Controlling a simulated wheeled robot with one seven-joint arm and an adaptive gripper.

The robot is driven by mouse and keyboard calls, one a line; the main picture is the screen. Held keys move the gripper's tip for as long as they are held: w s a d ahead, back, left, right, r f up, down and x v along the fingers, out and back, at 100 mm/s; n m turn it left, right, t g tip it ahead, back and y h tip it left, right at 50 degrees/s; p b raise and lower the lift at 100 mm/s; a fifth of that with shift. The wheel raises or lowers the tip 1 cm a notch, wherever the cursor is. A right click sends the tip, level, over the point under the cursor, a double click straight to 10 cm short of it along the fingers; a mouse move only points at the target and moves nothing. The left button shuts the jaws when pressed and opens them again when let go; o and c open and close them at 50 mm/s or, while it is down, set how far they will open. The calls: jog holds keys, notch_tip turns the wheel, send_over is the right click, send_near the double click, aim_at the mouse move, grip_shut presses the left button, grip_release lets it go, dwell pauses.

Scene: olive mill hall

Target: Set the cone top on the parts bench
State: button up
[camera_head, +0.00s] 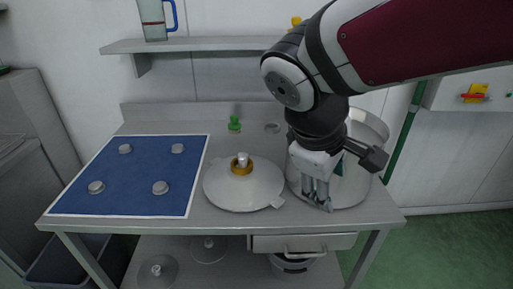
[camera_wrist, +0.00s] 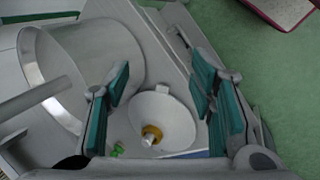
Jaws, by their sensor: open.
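The cone top (camera_head: 225,192), a pale shallow cone with a brass collar and a light knob at its middle, sits on the grey parts bench (camera_head: 225,222). It lies right of the blue mat and left of the steel drum. My gripper (camera_head: 318,197) is open and empty, pointing down in front of the drum, to the right of the cone top. In the wrist view the cone top (camera_wrist: 172,115) shows beyond and between the open fingers (camera_wrist: 163,78), apart from both. A small tab sticks out from its rim.
The blue mat (camera_head: 140,190) bears several grey round pieces. The wide steel drum (camera_head: 350,185) fills the bench's right end. A green piece (camera_head: 234,124) and a grey cap (camera_head: 272,127) stand at the back. A wall shelf (camera_head: 200,45) holds a jug (camera_head: 152,20).

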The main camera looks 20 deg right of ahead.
jog(key=s+a+r+m+t+y, duration=0.2)
jog(key=s+a+m+y, duration=0.2)
jog(key=s+a+m, duration=0.1)
jog(key=shift+s+m+t+y, duration=0.15)
jog(key=shift+m+t+y, duration=0.15)
jog(key=shift+m+y, duration=0.15)
dwell(1.0)
